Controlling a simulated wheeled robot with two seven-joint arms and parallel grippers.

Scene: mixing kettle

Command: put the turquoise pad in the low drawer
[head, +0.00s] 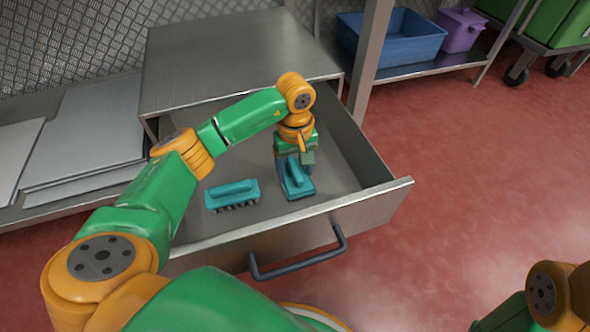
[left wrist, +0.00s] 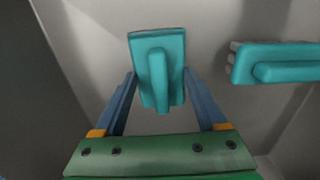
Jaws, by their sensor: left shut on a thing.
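The turquoise pad (head: 299,190), a flat block with a raised handle, is inside the open low drawer (head: 372,203), right of its middle. My left gripper (head: 295,165) reaches down into the drawer from above and is shut on the pad. In the left wrist view the pad (left wrist: 157,62) lies between the two blue fingers, with its handle pointing towards the palm. The pad is low over the drawer floor; I cannot tell whether it touches. My right gripper is out of view; only part of that arm shows at the lower right.
A turquoise brush with dark bristles (head: 233,194) lies in the drawer left of the pad; it also shows in the left wrist view (left wrist: 280,63). The drawer front has a dark handle (head: 300,267). A blue bin (head: 400,40) and purple container (head: 459,30) stand on a shelf behind.

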